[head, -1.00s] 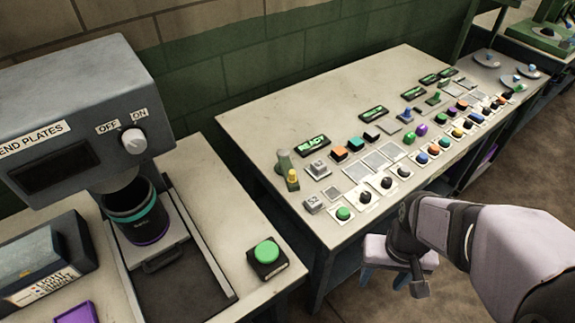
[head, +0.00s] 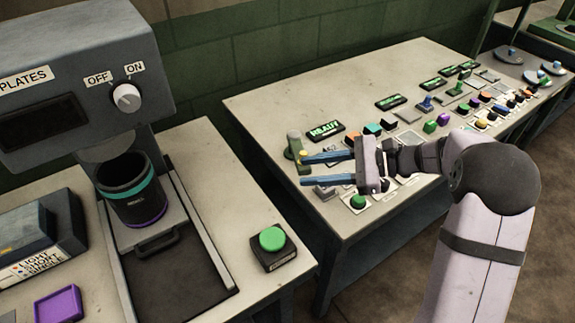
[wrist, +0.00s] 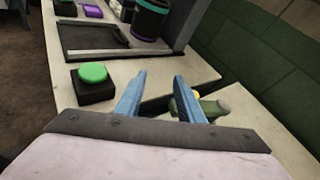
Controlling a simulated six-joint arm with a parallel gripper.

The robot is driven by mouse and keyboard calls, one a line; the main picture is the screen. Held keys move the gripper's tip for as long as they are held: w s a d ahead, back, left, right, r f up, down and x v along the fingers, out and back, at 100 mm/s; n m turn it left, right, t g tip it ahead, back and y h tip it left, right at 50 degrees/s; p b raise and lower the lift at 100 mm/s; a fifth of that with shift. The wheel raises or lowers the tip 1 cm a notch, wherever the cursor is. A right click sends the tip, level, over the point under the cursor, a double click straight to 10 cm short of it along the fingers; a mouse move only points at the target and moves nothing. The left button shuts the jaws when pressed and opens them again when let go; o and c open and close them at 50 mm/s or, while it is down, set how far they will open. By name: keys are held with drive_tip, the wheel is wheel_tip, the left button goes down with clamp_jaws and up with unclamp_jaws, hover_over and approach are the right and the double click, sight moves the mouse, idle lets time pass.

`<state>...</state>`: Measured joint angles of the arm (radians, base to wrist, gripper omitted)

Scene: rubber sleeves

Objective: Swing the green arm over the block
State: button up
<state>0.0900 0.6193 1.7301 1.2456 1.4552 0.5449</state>
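The green arm (head: 294,146) is a short green post at the left end of the control table, with a yellow part (head: 303,156) at its foot. My gripper (head: 303,170) points left, open and apparently empty, with its blue fingertips close to the yellow part. In the wrist view the green arm (wrist: 213,105) lies by the right finger, partly hidden by it; contact cannot be told. A small grey block (head: 325,191) shows just below the lower finger. Another grey block, seen earlier beside the green arm, is now hidden behind my fingers.
A READY sign (head: 325,131) stands behind the fingers. Several coloured buttons and blocks fill the table to the right. A green push button (head: 272,240) sits on the nearer left table, by a grey machine (head: 75,75) holding a dark cup (head: 133,190). A gap separates the tables.

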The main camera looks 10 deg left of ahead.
sight(299, 148)
drive_tip(key=w+f+m+y+b, duration=0.1)
drive_tip(key=w, duration=0.1)
drive_tip(key=w+m+y+b, duration=0.1)
drive_tip(key=w, duration=0.1)
drive_tip(key=w+f+m+y+b, duration=0.1)
drive_tip(key=w, duration=0.2)
drive_tip(key=shift+a+f+y, duration=0.25)
drive_tip(key=shift+f+y, duration=0.05)
drive_tip(key=shift+f, duration=0.05)
drive_tip(key=a+p, duration=0.1)
drive_tip(key=a, duration=0.6)
drive_tip(key=shift+s+a, duration=0.15)
clamp_jaws()
